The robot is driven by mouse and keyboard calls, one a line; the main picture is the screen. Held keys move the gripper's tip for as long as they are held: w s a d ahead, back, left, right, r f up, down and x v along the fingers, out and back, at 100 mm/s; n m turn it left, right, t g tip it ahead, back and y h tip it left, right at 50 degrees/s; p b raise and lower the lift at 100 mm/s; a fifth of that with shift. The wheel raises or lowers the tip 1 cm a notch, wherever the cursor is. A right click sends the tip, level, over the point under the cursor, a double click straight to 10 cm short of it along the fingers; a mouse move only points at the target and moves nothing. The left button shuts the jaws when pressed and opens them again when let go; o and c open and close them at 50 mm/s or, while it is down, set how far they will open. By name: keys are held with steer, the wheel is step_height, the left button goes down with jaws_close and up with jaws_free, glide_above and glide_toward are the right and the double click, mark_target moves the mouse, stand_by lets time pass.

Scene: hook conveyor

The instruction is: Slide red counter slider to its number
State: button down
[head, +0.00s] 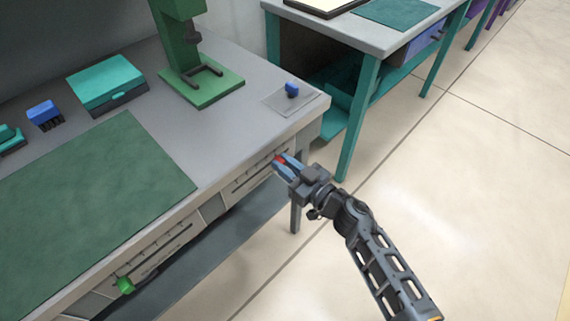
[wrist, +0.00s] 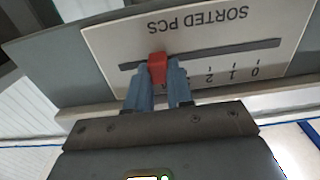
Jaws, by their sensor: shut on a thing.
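The red counter slider (wrist: 157,67) sits in a dark slot (wrist: 225,54) on a pale panel (wrist: 120,42) marked "SORTED PCS", which appears upside down in the wrist view. The digits 0, 1 and 2 show along the scale to the right of the slider; the marks by the slider are hidden behind my fingers. My gripper (wrist: 161,88) is shut on the slider. In the head view my gripper (head: 282,163) is at the bench's front face, with a bit of the red slider (head: 279,160) showing between the fingers.
A second panel on the bench front carries a green slider (head: 125,286). The bench (head: 225,130) holds a green press (head: 200,75), a teal box (head: 106,84) and a green mat (head: 90,190). A teal-legged table (head: 352,120) stands behind. Open floor lies at the right.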

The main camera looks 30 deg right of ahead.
mark_target(236, 188)
steer(key=shift+a, duration=0.1)
steer(key=s+a, duration=0.1)
steer(key=a, duration=0.3)
steer(key=s+a+b, duration=0.1)
steer(key=a, duration=0.3)
steer(key=s+a, duration=0.2)
steer(key=a, duration=0.1)
steer(key=shift+a+b, duration=0.4)
steer(key=c, duration=1.1)
jaws_free()
steer(key=shift+a, duration=0.1)
steer(key=shift+o, duration=0.5)
steer(key=shift+s, duration=0.1)
steer(key=v, duration=0.7)
steer(key=shift+s+d, duration=0.2)
steer(key=shift+s, duration=0.05)
